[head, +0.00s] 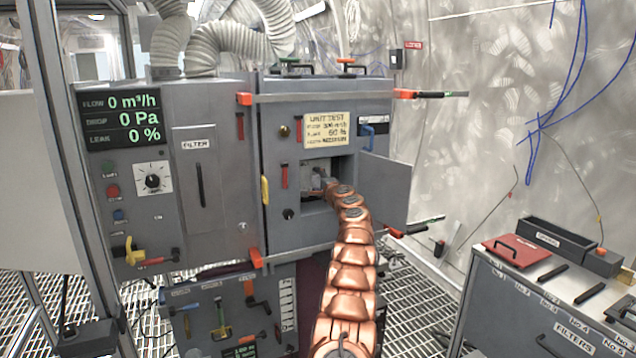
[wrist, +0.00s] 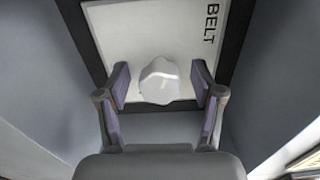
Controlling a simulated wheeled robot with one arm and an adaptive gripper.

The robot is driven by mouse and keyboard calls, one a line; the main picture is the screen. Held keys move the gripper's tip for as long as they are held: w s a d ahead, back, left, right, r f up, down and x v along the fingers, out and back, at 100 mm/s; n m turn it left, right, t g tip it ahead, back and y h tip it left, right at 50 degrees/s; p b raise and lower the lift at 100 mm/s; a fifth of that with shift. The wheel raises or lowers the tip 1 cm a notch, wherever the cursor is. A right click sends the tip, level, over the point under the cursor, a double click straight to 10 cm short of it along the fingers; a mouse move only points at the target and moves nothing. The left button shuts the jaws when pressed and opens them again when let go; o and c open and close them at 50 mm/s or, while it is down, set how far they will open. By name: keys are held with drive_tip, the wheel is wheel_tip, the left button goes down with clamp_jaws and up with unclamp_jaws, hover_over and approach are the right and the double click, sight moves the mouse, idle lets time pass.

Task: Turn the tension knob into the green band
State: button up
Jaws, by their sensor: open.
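In the wrist view a pale, rounded knob (wrist: 160,82) sits on a white plate (wrist: 130,35) with the word BELT printed at its right. My gripper (wrist: 163,92) is open, with one finger on each side of the knob and a gap at both sides. In the head view my copper arm reaches into a small open compartment (head: 345,163) in the grey cabinet. The gripper (head: 322,186) is mostly hidden in there, and the knob cannot be made out.
Grey walls (wrist: 268,75) stand close around my gripper. The compartment's door (head: 384,188) hangs open to the right of my arm. A cart (head: 540,300) with a red folder stands at the lower right. The display (head: 122,118) reads 0 m³/h, 0 Pa and 0 %.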

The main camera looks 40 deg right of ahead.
drive_tip(key=shift+s+a+r, duration=0.1)
drive_tip(key=shift+s+a, duration=0.05)
drive_tip(key=shift+s, duration=0.2)
drive_tip(key=shift+v, duration=1.55)
drive_tip(key=shift+s+a, duration=0.25)
drive_tip(key=shift+s, duration=0.25)
approach(318, 181)
drive_tip(key=shift+s, duration=0.45)
drive_tip(key=shift+s+a, duration=0.1)
drive_tip(key=shift+a, duration=0.05)
